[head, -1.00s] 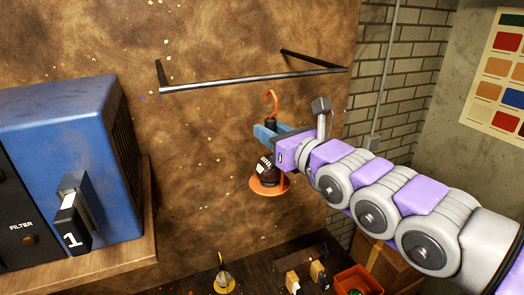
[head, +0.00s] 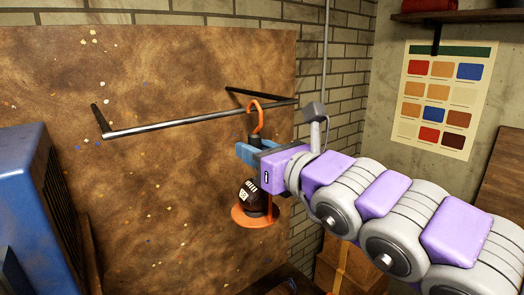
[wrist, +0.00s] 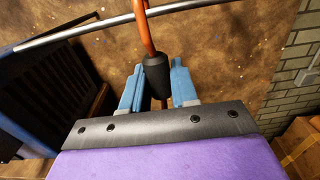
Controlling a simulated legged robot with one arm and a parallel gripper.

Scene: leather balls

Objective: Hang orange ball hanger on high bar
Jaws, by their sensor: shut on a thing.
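The orange ball hanger has an orange hook (head: 256,117), a black grip, a dark brown ball (head: 252,199) with white marks, and an orange disc (head: 243,217) below. My gripper (head: 252,150) is shut on the black grip (wrist: 156,74) under the hook, and the hanger hangs about upright.
A blue cabinet (head: 38,195) stands at the lower left. The brown board (head: 150,210) is behind the bar, with a brick wall to its right. Cardboard boxes (head: 350,268) lie low, below my arm. A colour chart (head: 440,95) hangs on the right wall.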

